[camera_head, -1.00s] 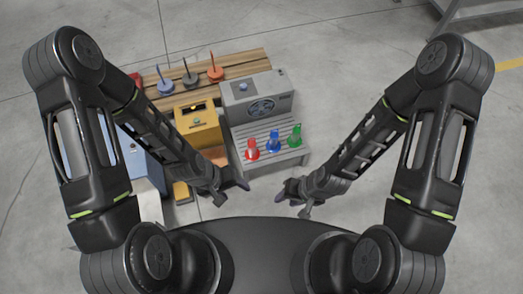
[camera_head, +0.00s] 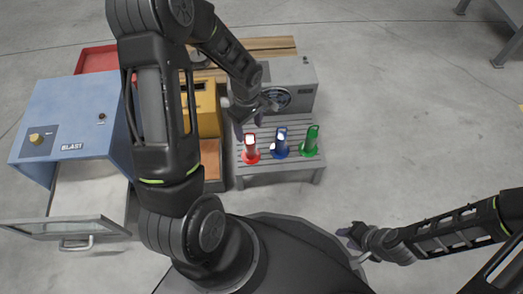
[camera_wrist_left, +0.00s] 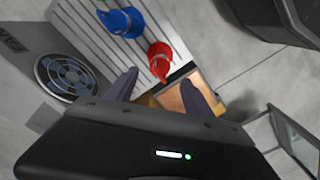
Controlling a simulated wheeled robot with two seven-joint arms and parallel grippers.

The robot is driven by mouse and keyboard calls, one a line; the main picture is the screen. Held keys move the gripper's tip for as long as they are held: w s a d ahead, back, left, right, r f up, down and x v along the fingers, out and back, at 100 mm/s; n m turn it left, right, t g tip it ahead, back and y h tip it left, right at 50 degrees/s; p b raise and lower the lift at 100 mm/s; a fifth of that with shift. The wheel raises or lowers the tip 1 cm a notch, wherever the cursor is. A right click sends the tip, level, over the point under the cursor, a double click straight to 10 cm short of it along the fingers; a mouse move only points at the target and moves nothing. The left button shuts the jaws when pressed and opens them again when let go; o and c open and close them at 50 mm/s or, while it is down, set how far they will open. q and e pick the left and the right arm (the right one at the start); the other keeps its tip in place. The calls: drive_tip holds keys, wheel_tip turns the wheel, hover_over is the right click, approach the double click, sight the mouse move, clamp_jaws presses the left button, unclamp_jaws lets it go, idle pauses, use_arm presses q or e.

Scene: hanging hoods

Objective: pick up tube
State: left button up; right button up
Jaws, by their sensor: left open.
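Three tube-like pieces with flared bases stand upright in a row on a grey slatted bench: red (camera_head: 250,148), blue (camera_head: 281,146) and green (camera_head: 309,142). My left gripper (camera_head: 249,126) is above the bench, near the red piece, and is open and empty. In the left wrist view its two fingers (camera_wrist_left: 162,92) are spread, with the red piece (camera_wrist_left: 163,58) beyond them and the blue piece (camera_wrist_left: 123,21) further off. The green piece is not clearly seen there. My right gripper (camera_head: 354,245) is low at the right, away from the bench; its opening is too small to judge.
A grey machine with a fan (camera_head: 300,85) stands behind the bench. A yellow cabinet (camera_head: 208,110) is left of it. The floor right of the bench is clear.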

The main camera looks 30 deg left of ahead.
sight(250, 140)
use_arm(q)
drive_tip(key=shift+f+b, duration=0.5)
drive_tip(key=shift+f, duration=0.8)
wheel_tip(250, 140, down, 5)
drive_tip(key=b, duration=0.3)
drive_tip(key=shift+d+f, duration=0.1)
drive_tip(key=shift+f, duration=0.05)
drive_tip(key=shift+c, duration=0.5)
clamp_jaws()
idle(0.6)
